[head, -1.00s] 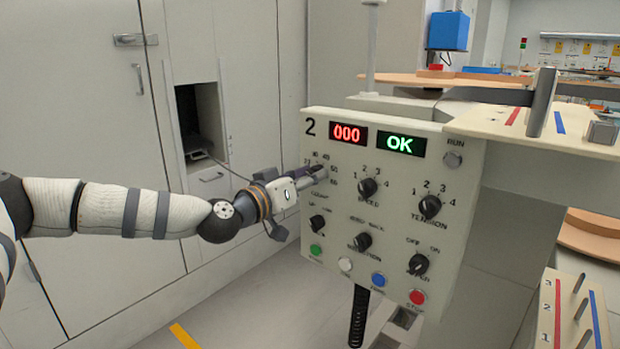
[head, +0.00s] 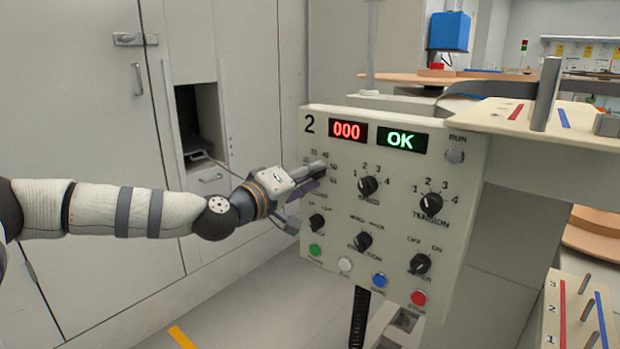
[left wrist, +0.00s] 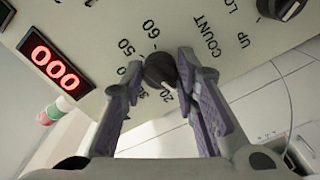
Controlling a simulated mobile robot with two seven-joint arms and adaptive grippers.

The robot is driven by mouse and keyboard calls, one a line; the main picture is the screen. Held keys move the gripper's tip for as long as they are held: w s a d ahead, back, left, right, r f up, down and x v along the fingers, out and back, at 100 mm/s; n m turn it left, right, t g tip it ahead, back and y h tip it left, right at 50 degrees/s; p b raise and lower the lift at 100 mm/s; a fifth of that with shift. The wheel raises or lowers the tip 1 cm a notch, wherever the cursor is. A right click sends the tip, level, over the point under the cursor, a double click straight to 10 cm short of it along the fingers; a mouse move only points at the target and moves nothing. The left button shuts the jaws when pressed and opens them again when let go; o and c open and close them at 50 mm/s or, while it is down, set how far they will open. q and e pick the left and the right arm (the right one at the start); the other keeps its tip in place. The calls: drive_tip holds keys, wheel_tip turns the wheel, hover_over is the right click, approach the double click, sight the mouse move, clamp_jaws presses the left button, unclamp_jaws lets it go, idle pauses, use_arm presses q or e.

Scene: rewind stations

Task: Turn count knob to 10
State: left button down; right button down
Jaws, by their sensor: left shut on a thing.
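The count knob (left wrist: 160,70) is a round black knob on the cream control panel (head: 325,270). In the left wrist view it sits between the fingers of my left gripper (left wrist: 158,82), which are shut on it. Printed numbers such as 20, 50 and 60 ring it, and the word COUNT stands beside it. The knob's pointer cannot be made out. In the head view my left gripper (head: 318,168) reaches the panel's upper left and hides the knob. The red display (head: 347,131) reads 000, and it also shows in the left wrist view (left wrist: 55,67).
The green display (head: 402,139) reads OK. The speed knob (head: 368,186) is just right of my gripper, and another black knob (head: 317,223) is below it. Coloured buttons line the panel's bottom. A cream shelf (head: 500,118) juts out at the right.

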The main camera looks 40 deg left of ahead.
use_arm(q)
drive_tip(key=shift+f+n, duration=0.1)
drive_tip(key=shift+n, duration=0.8)
drive_tip(key=shift+d, duration=0.1)
drive_tip(key=c, duration=1.2)
unclamp_jaws()
drive_tip(key=shift+c, duration=0.2)
drive_tip(key=s+a, duration=0.1)
drive_tip(key=s, duration=1.1)
